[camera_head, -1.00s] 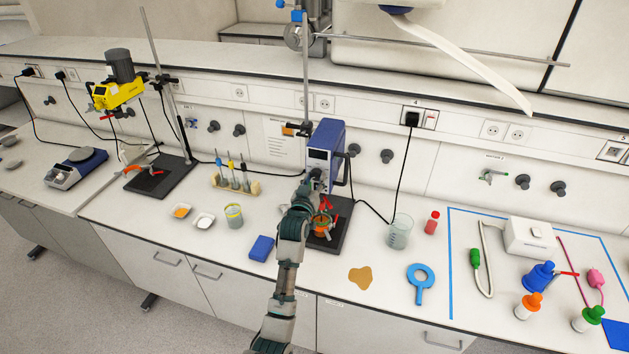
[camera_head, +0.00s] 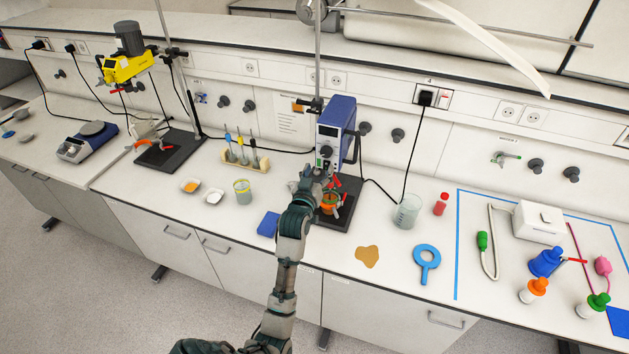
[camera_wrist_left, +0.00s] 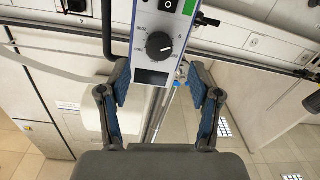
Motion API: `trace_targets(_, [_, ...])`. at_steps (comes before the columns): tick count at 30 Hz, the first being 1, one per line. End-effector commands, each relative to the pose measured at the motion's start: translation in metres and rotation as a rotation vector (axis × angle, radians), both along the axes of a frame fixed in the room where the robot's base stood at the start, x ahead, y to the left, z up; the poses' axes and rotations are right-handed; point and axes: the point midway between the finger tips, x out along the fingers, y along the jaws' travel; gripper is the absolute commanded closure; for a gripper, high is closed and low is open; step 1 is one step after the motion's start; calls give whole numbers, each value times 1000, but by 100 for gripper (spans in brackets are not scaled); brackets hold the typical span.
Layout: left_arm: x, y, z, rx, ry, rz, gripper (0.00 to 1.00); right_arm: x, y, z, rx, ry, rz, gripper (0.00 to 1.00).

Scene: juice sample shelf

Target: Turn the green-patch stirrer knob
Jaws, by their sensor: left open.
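The blue-sided stirrer (camera_head: 337,120) stands on a rod above a black base plate, its pale front towards me. Its black round knob (camera_wrist_left: 159,46) with a white pointer mark sits on the front panel, with printed marks around it. A green patch (camera_wrist_left: 189,8) shows above and to the right of the knob in the left wrist view. The knob is also visible in the head view (camera_head: 326,151). My left gripper (camera_head: 318,174) is below and in front of the panel. In the left wrist view my left gripper (camera_wrist_left: 160,82) is open and empty, its fingers below the knob, not on it.
A vessel with orange contents (camera_head: 329,202) stands on the black base (camera_head: 343,219) by my gripper. A blue block (camera_head: 268,224) lies left of my arm. A beaker (camera_head: 407,211) is to the right. A yellow stirrer (camera_head: 124,68) stands far left.

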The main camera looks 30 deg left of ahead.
Motion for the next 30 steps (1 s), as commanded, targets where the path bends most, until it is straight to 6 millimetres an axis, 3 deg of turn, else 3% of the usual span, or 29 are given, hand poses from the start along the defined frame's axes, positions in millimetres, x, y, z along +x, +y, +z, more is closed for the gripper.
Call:
trace_targets(3, [-24, -7, -1, 0, 2, 0, 37, 0, 0, 0, 1, 0, 0, 60])
trace_targets(9, [-46, -14, -2, 0, 4, -1, 37, 0, 1, 0, 1, 1, 0, 60])
trace_targets(26, [-50, -15, -2, 0, 4, -1, 37, 0, 1, 0, 2, 1, -1, 60])
trace_targets(30, [-55, -22, -19, 8, 56, -16, 37, 1, 2, 0, 2, 1, -1, 60])
